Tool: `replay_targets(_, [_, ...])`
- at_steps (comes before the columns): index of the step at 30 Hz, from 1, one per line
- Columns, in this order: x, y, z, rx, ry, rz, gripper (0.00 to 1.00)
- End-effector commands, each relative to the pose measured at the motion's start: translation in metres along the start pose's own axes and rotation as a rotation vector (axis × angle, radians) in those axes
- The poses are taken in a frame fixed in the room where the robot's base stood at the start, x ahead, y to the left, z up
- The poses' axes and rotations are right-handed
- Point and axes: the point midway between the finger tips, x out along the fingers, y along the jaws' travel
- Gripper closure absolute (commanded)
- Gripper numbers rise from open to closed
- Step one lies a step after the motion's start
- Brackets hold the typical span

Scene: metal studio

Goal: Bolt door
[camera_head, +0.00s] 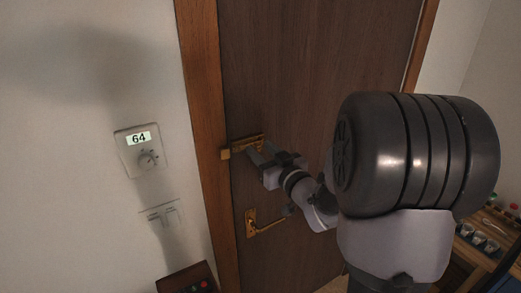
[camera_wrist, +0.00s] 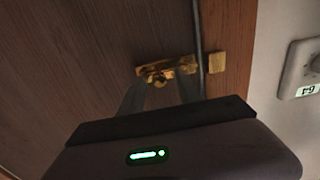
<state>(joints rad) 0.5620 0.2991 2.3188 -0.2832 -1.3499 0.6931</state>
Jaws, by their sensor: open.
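A brown wooden door (camera_head: 300,70) stands shut in its frame. A brass slide bolt (camera_head: 246,143) is mounted on it near the left edge, and a brass catch (camera_head: 225,154) sits on the frame beside it. In the wrist view the bolt (camera_wrist: 166,69) lies left of the catch (camera_wrist: 217,62), with a dark door-edge gap between them. My gripper (camera_head: 262,152) is at the bolt. In the wrist view its two fingers (camera_wrist: 158,88) are apart, with tips close below the bolt's knob. I cannot tell whether they touch it.
A brass door handle (camera_head: 262,224) is below the bolt. A thermostat (camera_head: 139,149) reading 64 and a switch plate (camera_head: 161,212) are on the wall at left. A dark box with buttons (camera_head: 187,279) is at the bottom. A wooden shelf with cups (camera_head: 484,241) stands at right.

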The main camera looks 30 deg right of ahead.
Motion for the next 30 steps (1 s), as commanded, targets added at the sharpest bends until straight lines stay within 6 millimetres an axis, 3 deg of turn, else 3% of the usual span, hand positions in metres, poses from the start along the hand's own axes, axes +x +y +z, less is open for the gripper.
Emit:
replay_targets(2, [-0.0002,0.0001,-0.0001,0.000,0.000,0.000,0.60])
replay_targets(9, [-0.0004,0.0002,-0.0002,0.000,0.000,0.000,1.00])
replay_targets(30, [-0.0005,0.0002,-0.0005,0.000,0.001,0.000,1.00])
